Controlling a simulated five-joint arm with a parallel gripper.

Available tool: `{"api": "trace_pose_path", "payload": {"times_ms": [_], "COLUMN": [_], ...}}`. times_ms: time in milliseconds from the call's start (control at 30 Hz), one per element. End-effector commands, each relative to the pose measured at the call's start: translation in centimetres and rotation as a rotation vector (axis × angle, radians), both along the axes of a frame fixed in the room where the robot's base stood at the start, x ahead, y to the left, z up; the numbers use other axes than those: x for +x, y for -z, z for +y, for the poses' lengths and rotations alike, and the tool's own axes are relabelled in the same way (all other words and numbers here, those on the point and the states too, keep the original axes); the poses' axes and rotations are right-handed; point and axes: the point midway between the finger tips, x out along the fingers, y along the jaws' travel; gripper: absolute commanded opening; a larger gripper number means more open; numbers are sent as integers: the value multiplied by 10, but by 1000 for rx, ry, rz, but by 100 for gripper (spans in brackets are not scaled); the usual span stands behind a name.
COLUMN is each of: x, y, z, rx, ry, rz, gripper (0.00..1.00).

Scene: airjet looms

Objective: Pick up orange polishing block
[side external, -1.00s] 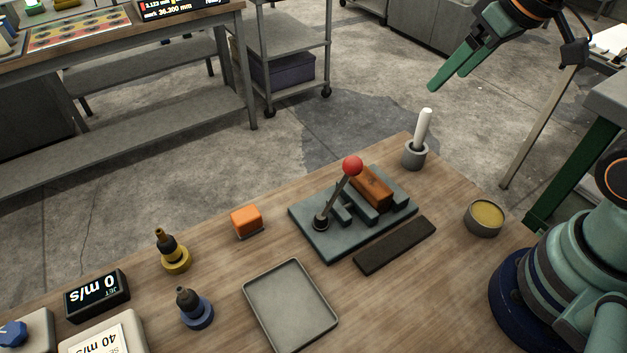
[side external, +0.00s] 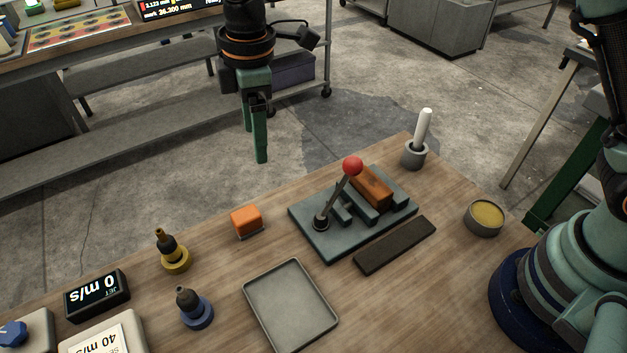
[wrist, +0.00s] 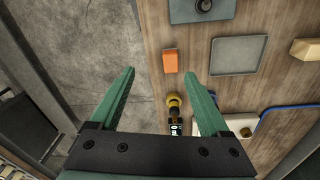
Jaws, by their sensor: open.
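The orange polishing block (side external: 246,220) sits on the wooden table near its far edge, left of the lever fixture. It also shows in the wrist view (wrist: 170,61), beyond my fingertips and between their lines, nearer the right finger. My gripper (side external: 258,160) points down and is empty, held well above the table height in the side view. In the wrist view my gripper (wrist: 159,72) has its two green fingers wide apart, so it is open. Nothing hides the block.
Right of the block stands a lever fixture (side external: 336,242) with a red knob (side external: 353,166). A grey tray (side external: 291,308) lies in front. A yellow-based nozzle (side external: 176,262) and a blue-based nozzle (side external: 196,312) stand to the left. A dark strip (side external: 395,246) lies right.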

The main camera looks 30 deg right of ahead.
Motion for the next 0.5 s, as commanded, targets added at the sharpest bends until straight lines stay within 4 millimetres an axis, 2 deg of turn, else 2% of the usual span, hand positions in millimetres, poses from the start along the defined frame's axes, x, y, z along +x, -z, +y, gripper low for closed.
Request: {"api": "trace_pose_path", "payload": {"times_ms": [33,100,200,367,500], "x": [-3,-6,-9,-12,-13], "y": [13,26,38,51,72], "z": [15,30,44,52,51], "rx": [-14,-25,-37,-46,-47], "ry": [-54,-115,-177,-214,-214], "rz": [17,30,43,53,56], "gripper": [80,80,80,80,80]}}
